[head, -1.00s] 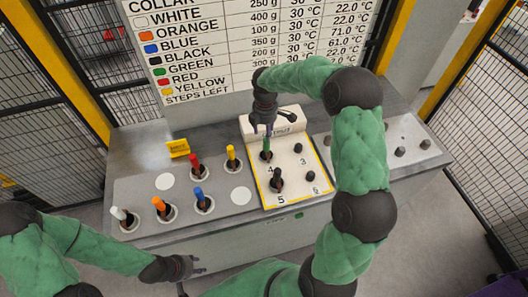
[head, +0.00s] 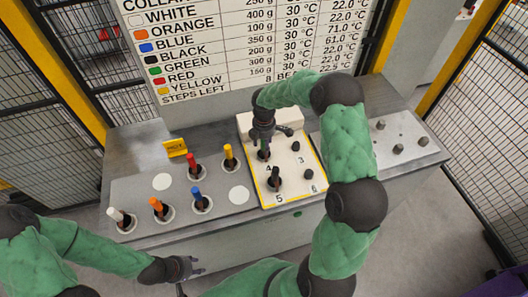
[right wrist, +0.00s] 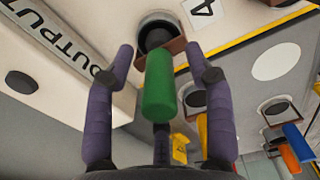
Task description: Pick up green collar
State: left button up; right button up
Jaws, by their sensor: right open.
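The green collar (head: 264,154) stands upright at position 4 of the white output panel (head: 294,191) with the yellow border; the gripper partly covers it in the head view. In the right wrist view the green collar (right wrist: 158,88) sits between the two fingers, with a gap on each side. My right gripper (right wrist: 158,62) is open around it, not touching it. In the head view my right gripper (head: 265,138) points down over the collar. My left gripper (head: 190,268) is low at the front, away from the console and seemingly empty; its jaws are too small to judge.
Red (head: 194,165), yellow (head: 229,155), blue (head: 199,200), orange (head: 158,208) and white (head: 119,217) collars stand on the left panel. A yellow sign (head: 176,147) and a wall board (head: 240,45) are behind.

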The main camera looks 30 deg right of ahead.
grip_shut()
jog(key=shift+r, duration=0.1)
notch_tip(320, 180, up, 10)
jog(key=shift+w+p, duration=0.1)
jog(key=shift+p, duration=0.45)
jog(key=shift+r+p, duration=1.75)
jog(key=shift+r, duration=0.75)
